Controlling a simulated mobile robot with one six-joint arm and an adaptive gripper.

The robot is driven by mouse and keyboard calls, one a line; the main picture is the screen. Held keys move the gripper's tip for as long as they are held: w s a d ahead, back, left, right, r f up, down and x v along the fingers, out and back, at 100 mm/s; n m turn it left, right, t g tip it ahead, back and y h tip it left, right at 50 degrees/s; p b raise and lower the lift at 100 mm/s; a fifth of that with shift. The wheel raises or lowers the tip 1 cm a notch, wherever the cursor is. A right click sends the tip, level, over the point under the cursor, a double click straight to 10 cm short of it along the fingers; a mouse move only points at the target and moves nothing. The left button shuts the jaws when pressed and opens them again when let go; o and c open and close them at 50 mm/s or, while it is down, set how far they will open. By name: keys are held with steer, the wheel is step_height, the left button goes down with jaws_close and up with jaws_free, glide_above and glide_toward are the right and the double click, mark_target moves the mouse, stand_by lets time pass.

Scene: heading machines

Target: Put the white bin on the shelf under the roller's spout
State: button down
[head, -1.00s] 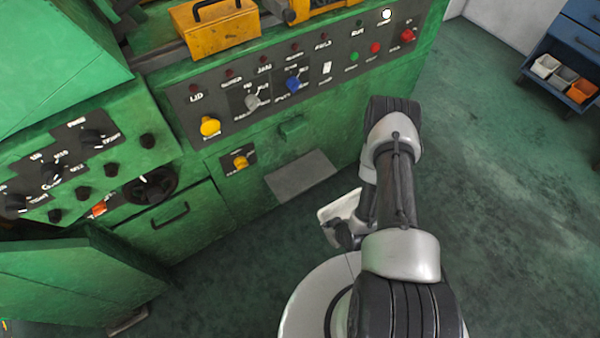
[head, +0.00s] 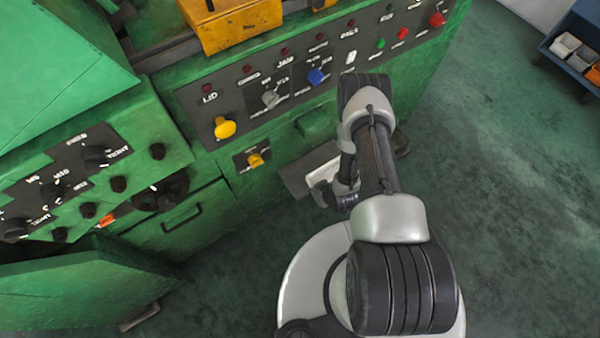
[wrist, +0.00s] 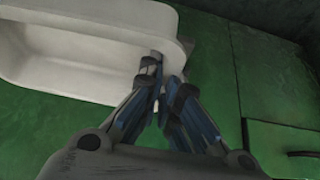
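The white bin (wrist: 85,50) fills the upper left of the wrist view, its open hollow showing. My gripper (wrist: 163,78) is shut on the bin's rim, with one finger on each side of the wall. In the head view the bin (head: 322,157) is partly hidden by my arm and gripper. It overlaps the grey shelf (head: 293,183) that juts from the green machine front. A green spout-like part (head: 312,122) sits on the front just above it. I cannot tell whether the bin touches the shelf or is held above it.
The machine's control panel (head: 275,85), with knobs and buttons, is above the shelf. An open green door (head: 80,285) stands at lower left. A blue rack (head: 572,55) with small bins is at the far right. The green floor (head: 510,200) on the right is clear.

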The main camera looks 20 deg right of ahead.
steer(key=w+a+f+b, duration=0.1)
steer(key=w, duration=0.2)
steer(key=w+a+b, duration=0.1)
steer(key=w, duration=0.3)
steer(key=w+a+f+b, duration=0.1)
steer(key=w, duration=0.3)
steer(key=shift+w+a+f, duration=0.2)
steer(key=shift+a+f, duration=0.15)
step_height(320, 180, down, 4)
steer(key=shift+w+f+b, duration=0.15)
steer(key=shift+b, duration=0.85)
steer(key=shift+w+f, duration=0.1)
steer(key=c, duration=2.3)
jaws_free()
steer(key=shift+f, duration=0.1)
steer(key=o, duration=0.5)
